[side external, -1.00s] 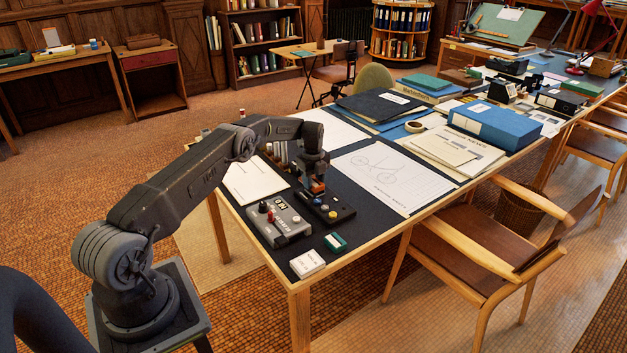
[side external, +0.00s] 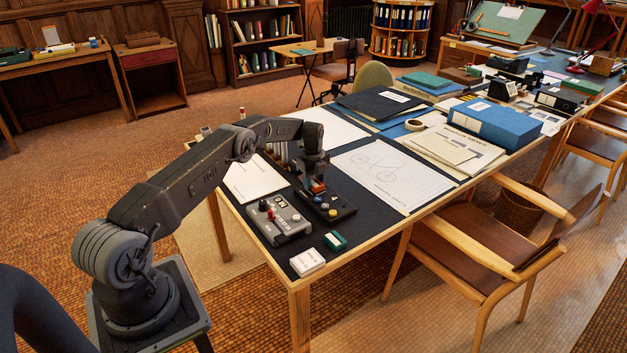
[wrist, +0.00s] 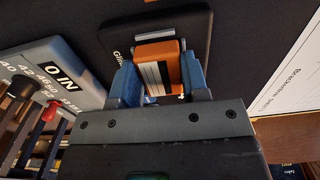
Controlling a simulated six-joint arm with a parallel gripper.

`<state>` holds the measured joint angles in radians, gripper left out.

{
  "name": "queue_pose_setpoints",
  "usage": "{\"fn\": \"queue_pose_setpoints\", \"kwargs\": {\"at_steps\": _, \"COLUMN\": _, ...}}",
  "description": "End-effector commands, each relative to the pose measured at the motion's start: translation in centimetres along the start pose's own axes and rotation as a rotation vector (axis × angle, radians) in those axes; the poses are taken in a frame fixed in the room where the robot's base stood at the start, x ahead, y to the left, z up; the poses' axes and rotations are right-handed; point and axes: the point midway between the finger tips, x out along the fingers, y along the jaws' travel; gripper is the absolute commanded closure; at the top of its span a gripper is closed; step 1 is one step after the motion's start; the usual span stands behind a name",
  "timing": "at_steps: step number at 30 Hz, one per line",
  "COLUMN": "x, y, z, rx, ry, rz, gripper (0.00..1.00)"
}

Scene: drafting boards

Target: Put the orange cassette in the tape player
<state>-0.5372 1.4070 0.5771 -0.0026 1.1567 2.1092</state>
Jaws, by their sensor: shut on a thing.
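My gripper (wrist: 160,85) is shut on the orange cassette (wrist: 158,52), which has a white label with dark stripes and sits between the blue fingertips in the wrist view. In the side view my gripper (side external: 314,182) points down over the black tape player (side external: 335,208), with a bit of orange showing at its tip. The tape player (wrist: 195,22) lies behind the cassette in the wrist view. I cannot tell whether the cassette touches the player or is inside its slot.
A grey device with knobs (side external: 279,221) stands left of the player, close to my gripper. A bicycle drawing (side external: 390,175) lies to the right.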

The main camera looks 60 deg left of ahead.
Motion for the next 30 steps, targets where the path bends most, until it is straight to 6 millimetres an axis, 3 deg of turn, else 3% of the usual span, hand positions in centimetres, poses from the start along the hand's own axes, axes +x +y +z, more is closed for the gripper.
{"fn": "queue_pose_setpoints", "kwargs": {"at_steps": 11, "x": 0.34, "y": -0.01, "z": 0.01, "rx": 0.0, "ry": 0.0, "rz": 0.0, "gripper": 0.82}}
{"fn": "queue_pose_setpoints", "kwargs": {"at_steps": 12, "x": 0.34, "y": -0.01, "z": 0.01, "rx": 0.0, "ry": 0.0, "rz": 0.0, "gripper": 0.56}}
{"fn": "queue_pose_setpoints", "kwargs": {"at_steps": 20, "x": 0.34, "y": 0.0, "z": 0.0, "rx": 0.0, "ry": 0.0, "rz": 0.0, "gripper": 0.31}}
{"fn": "queue_pose_setpoints", "kwargs": {"at_steps": 25, "x": 0.35, "y": 0.0, "z": 0.0, "rx": 0.0, "ry": 0.0, "rz": 0.0, "gripper": 0.29}}
{"fn": "queue_pose_setpoints", "kwargs": {"at_steps": 30, "x": 0.37, "y": 0.01, "z": 0.0, "rx": 0.0, "ry": 0.0, "rz": 0.0, "gripper": 0.13}}
